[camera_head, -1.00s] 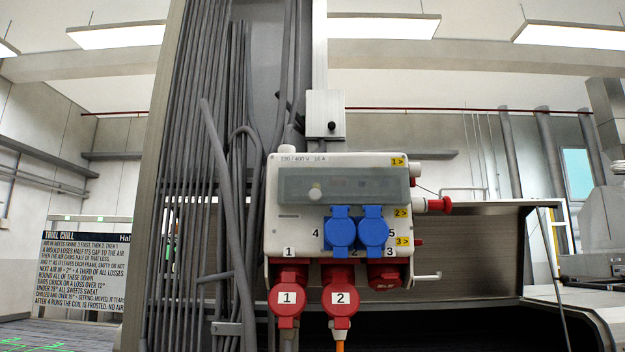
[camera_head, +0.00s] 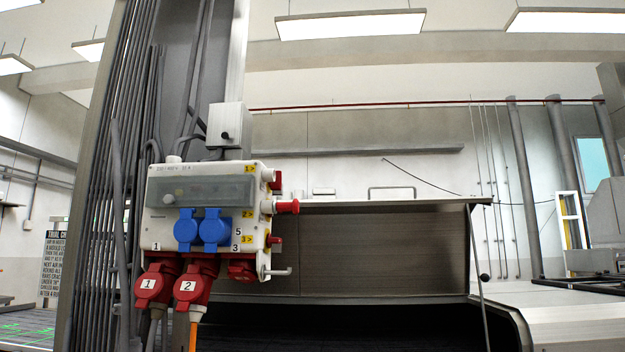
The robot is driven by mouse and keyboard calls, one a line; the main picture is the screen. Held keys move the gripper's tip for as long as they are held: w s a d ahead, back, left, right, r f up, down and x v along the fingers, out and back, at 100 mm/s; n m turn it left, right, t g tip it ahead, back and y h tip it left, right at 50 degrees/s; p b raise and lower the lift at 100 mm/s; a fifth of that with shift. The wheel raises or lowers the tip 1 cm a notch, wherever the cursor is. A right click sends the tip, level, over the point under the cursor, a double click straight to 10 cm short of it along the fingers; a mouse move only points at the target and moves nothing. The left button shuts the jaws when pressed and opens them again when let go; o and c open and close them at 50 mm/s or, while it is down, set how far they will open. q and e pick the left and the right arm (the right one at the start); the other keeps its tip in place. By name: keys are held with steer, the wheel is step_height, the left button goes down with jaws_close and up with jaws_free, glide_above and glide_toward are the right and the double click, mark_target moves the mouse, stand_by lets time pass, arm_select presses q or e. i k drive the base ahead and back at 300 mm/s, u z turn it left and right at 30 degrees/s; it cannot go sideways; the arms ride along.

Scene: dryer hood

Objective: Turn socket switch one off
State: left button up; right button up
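The white socket box (camera_head: 158,222) hangs on a metal post at the left of the head view. Red plugs labelled 1 (camera_head: 152,288) and 2 (camera_head: 192,290) sit in its lower sockets, and two blue socket covers (camera_head: 202,230) are on its front. On its right side, yellow tags 1 (camera_head: 248,169), 2 (camera_head: 248,214) and 3 (camera_head: 247,240) mark red-handled switches: switch one (camera_head: 276,180) at the top, switch two (camera_head: 288,207) sticking out in the middle, and switch three (camera_head: 274,240) lowest. Neither of my grippers is in view.
Thick grey cables (camera_head: 118,190) run down the column left of the box. A large hooded machine (camera_head: 385,250) stands behind and to the right, with a thin rod (camera_head: 480,240) by its right end. A small hook (camera_head: 279,272) juts from the box's lower right.

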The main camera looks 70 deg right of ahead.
mark_target(276, 186)
steer(key=z, duration=2.6)
steer(key=k, duration=0.6)
steer(key=z, duration=0.85)
steer(key=i, duration=1.5)
steer(key=u, duration=1.05)
